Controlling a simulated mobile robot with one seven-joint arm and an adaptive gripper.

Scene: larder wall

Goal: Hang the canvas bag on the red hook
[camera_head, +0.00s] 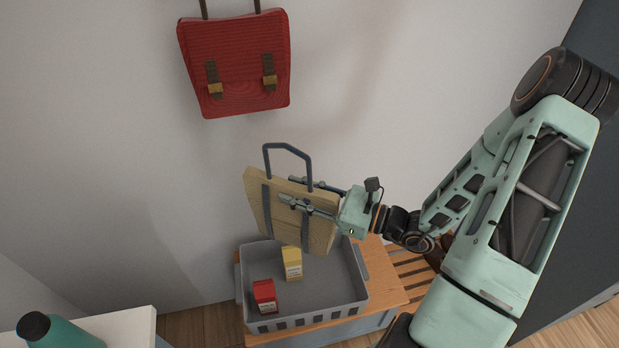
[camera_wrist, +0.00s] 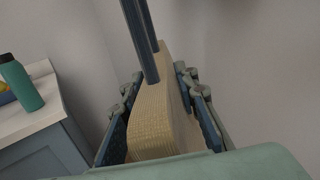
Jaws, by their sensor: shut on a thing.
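The canvas bag (camera_head: 272,206) is tan with dark blue straps and a dark blue handle loop standing up from its top. My gripper (camera_head: 290,192) is shut on the bag from the right side, one finger on each face. The bag hangs slightly tilted above the grey basket. In the wrist view the bag (camera_wrist: 158,115) stands between the two finger pads, with its straps rising above it. No red hook shows in either view. The top of the wall is out of frame.
A red satchel (camera_head: 236,62) hangs on the wall at upper left by dark straps. The grey basket (camera_head: 308,317) on a wooden bench (camera_head: 388,290) holds a red box (camera_head: 264,296) and a yellow box (camera_head: 292,263). A teal bottle (camera_head: 62,334) stands on a white counter (camera_head: 125,325) at lower left.

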